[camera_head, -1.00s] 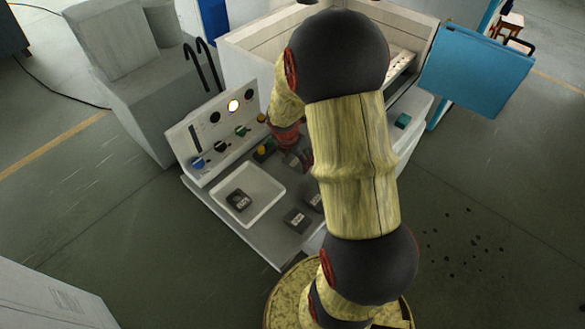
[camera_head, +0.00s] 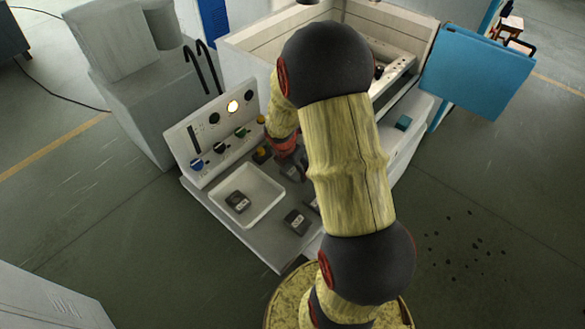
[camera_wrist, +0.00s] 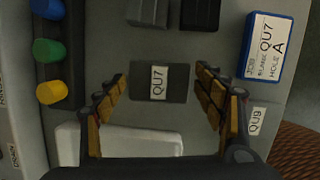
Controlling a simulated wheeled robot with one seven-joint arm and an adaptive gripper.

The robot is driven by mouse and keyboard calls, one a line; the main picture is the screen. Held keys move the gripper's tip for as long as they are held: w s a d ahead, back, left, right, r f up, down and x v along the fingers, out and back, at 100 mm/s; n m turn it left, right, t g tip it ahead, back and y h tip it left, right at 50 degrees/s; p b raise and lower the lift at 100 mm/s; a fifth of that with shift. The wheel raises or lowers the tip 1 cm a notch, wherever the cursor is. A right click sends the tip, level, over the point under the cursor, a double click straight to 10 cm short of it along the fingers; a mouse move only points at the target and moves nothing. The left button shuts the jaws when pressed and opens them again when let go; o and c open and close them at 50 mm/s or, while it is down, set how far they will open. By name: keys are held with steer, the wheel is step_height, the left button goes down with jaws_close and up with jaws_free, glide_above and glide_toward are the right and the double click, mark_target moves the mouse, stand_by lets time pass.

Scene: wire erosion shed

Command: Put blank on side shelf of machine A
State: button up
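A dark grey blank labelled QU7 (camera_wrist: 158,95) lies on the grey worktop in the wrist view. My gripper (camera_wrist: 162,79) is open, with one finger to the left and one to the right of this blank. A gap shows on both sides; I cannot tell the height above it. A blue-edged card (camera_wrist: 267,48) to the right reads blank QU7, hole A. In the head view my gripper (camera_head: 293,168) is small and partly hidden by my arm. The machine's pale ledge (camera_head: 408,138) is at the right; I cannot tell if it is the side shelf.
A white tray (camera_head: 268,207) holds a dark block (camera_head: 238,201). Another block (camera_head: 297,221) lies beside it. A control panel (camera_head: 215,135) with knobs stands behind the tray. The machine's open tank (camera_head: 262,48) and blue door (camera_head: 478,68) are farther back.

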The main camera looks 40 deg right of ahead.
steer(key=shift+o, duration=1.1)
steer(key=shift+r, duration=0.15)
steer(key=shift+r, duration=0.3)
steer(key=s+a+r+m+t+p, duration=0.15)
steer(key=a+r+m, duration=0.45)
steer(key=r, duration=0.6)
steer(key=s+a+r+m+t+p, duration=0.1)
steer(key=s+a+r+m+p, duration=0.15)
steer(key=a+r, duration=0.8)
steer(key=s+a+r+m+t+y+b, duration=0.1)
steer(key=s+a+r+m+t+y, duration=0.1)
steer(key=s+a+r+m, duration=0.8)
steer(key=shift+s+a+r+m+y, duration=0.25)
steer(key=shift+m+y, duration=0.25)
steer(key=shift+m, duration=0.45)
